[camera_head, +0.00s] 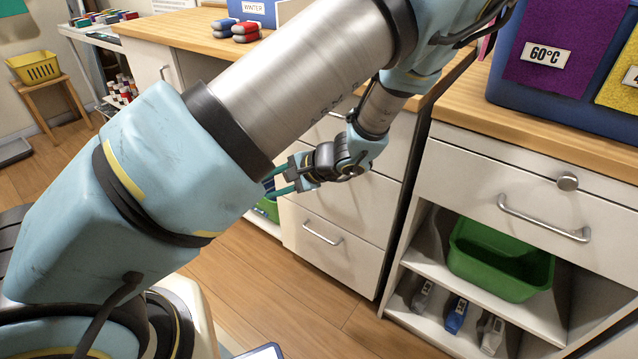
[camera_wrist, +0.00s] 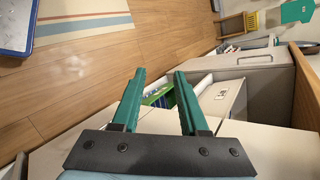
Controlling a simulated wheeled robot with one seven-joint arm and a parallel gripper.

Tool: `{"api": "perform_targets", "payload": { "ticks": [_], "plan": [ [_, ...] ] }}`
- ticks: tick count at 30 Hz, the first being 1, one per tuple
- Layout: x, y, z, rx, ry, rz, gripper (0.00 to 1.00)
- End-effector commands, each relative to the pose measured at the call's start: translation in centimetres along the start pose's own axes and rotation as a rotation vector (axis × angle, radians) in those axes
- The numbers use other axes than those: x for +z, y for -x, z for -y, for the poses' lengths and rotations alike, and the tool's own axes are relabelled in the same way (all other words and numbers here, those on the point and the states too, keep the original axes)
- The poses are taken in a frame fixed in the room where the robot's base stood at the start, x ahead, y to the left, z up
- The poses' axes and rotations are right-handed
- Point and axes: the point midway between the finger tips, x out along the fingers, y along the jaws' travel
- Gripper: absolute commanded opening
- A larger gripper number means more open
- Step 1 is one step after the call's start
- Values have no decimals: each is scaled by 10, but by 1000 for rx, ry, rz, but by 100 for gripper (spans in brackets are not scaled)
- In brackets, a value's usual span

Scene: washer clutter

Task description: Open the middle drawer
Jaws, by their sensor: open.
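The white drawer cabinet stands in the middle of the head view. Its middle drawer (camera_head: 357,206) looks shut, and my gripper and wrist cover its upper left part. I cannot see its handle. The bottom drawer (camera_head: 330,260) below it is shut and has a metal bar handle. My gripper (camera_head: 275,180) is open and empty, with two green fingers pointing left, in front of the cabinet's left part. In the wrist view my gripper (camera_wrist: 160,75) shows its fingers apart with nothing between them. Pale drawer fronts run along the bottom of that view.
A green bin (camera_head: 267,209) stands left of the cabinet. A white panel (camera_wrist: 222,94) stands beside the right finger in the wrist view. At right, a second cabinet holds a green tub (camera_head: 500,262) and several bottles on shelves.

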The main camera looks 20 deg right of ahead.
Motion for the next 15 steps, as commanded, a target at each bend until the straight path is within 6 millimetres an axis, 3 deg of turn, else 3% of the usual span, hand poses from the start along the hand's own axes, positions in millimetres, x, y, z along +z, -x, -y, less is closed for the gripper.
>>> {"api": "perform_targets", "payload": {
  "ticks": [1,6,10,15],
  "plan": [
    [-26,6,-14,-102,-59,-33,44],
    [-86,45,-31,-387,-183,-141,44],
    [-115,75,-44,-538,-237,-209,44],
    [-132,94,-51,-625,-264,-253,44]
  ]
}}
